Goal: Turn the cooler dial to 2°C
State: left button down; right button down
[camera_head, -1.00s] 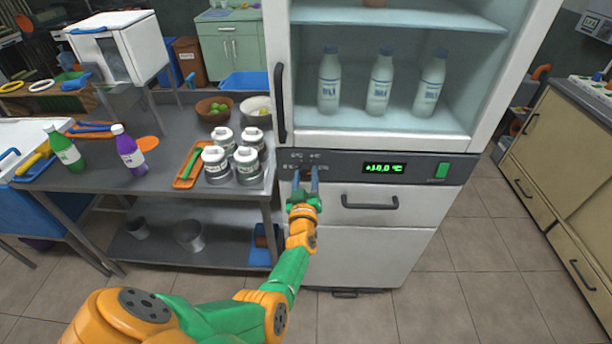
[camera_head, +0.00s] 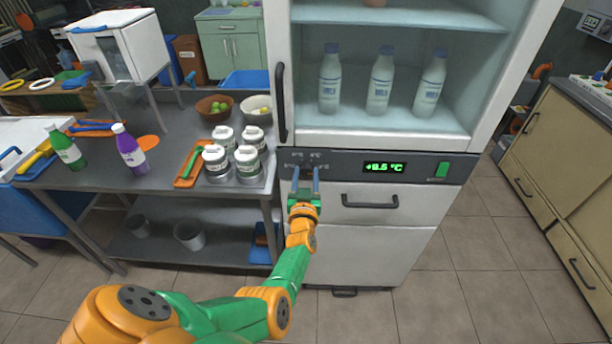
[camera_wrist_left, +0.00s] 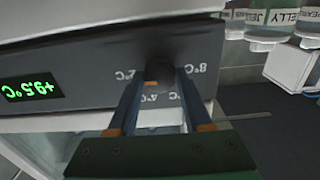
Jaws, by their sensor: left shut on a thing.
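The cooler (camera_head: 455,170) is a white cabinet with a grey control panel. Its green display (camera_head: 384,167) reads about +9.5 °C and shows upside down in the left wrist view (camera_wrist_left: 30,89). My left gripper (camera_head: 306,174) reaches up to the left end of this panel. In the left wrist view its two blue fingers (camera_wrist_left: 160,80) are shut on the dark round dial (camera_wrist_left: 159,70), one on each side. Labels 2°C, 4°C and 8°C are printed around the dial, upside down in this view. The fingers hide part of the dial, and its pointer cannot be made out. My right gripper is not in view.
A green switch (camera_head: 442,169) sits at the panel's right. A drawer handle (camera_head: 370,202) is below and a vertical door handle (camera_head: 280,102) is above left. Several lidded jars (camera_head: 249,165) stand on the grey table to the left. The floor before the cooler is clear.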

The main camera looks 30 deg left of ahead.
pick_arm(q)
jog(key=shift+w+a+r, duration=0.1)
jog(key=shift+r, duration=0.3)
jog(key=c, duration=0.7)
grip_release()
jog(key=o, duration=0.4)
jog(key=shift+c, duration=0.2)
jog(key=shift+f, duration=0.25)
jog(key=p+v, duration=0.4)
jog(key=v, duration=0.3)
